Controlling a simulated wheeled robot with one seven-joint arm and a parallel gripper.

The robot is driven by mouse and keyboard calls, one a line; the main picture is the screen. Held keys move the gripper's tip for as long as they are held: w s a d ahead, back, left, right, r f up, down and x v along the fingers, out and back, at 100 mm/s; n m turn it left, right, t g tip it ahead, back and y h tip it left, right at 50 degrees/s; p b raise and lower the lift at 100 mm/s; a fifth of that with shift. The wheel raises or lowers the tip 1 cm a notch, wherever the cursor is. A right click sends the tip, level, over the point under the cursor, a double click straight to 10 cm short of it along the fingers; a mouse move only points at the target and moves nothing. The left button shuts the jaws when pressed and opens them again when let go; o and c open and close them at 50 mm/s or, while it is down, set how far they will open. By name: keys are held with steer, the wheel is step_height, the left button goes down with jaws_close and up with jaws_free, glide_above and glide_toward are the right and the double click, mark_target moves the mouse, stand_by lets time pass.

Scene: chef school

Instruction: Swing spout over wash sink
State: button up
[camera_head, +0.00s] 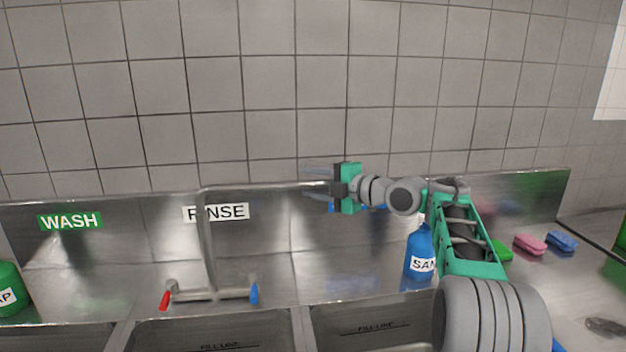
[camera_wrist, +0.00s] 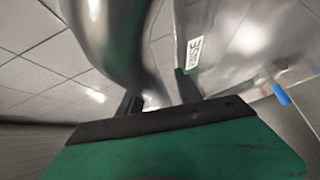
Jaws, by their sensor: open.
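The metal faucet (camera_head: 207,240) stands behind the sinks, with a red and a blue handle. Its spout (camera_head: 265,186) runs to the right from the top of the upright pipe, toward my gripper. The wash sink (camera_head: 52,338) is at the lower left, mostly cut off, below the green WASH sign (camera_head: 70,221). My gripper (camera_head: 318,184) is open at the spout's right end. In the wrist view, the curved spout (camera_wrist: 115,40) looms large and reaches down toward the gap between my fingers (camera_wrist: 160,95). I cannot tell whether they touch it.
A RINSE sign (camera_head: 232,212) is partly behind the upright pipe. The middle sink (camera_head: 215,330) and the right sink (camera_head: 365,325) lie below. A blue bottle (camera_head: 418,255) and sponges (camera_head: 530,243) are on the right. A green soap bottle (camera_head: 10,288) is at the far left.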

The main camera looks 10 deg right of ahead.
jaws_close()
stand_by(0.4)
stand_by(1.0)
